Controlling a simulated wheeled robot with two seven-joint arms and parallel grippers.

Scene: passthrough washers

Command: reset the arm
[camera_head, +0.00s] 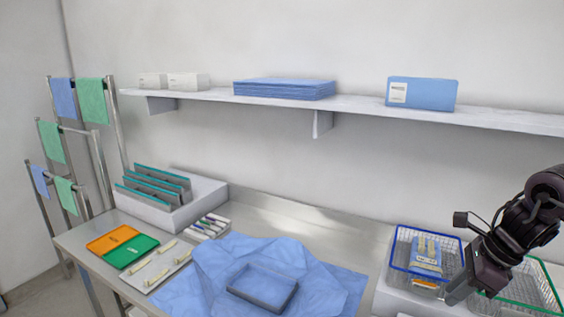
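My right arm comes in from the right edge, and its dark gripper (462,291) points down and to the left. The gripper is in front of the gap between the blue-rimmed wire basket (395,255) and the green-rimmed wire basket (548,290). Its fingers are small and seen from the side, so I cannot tell whether they are open or shut. I see nothing clearly held in it. My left gripper is not in view.
The blue-rimmed basket holds blue and yellow packets (427,252). A grey tray (262,288) lies on a crumpled blue cloth (215,265). Orange (112,239) and green (131,251) trays lie at left. A wall shelf (350,107) carries boxes. The rear counter middle is clear.

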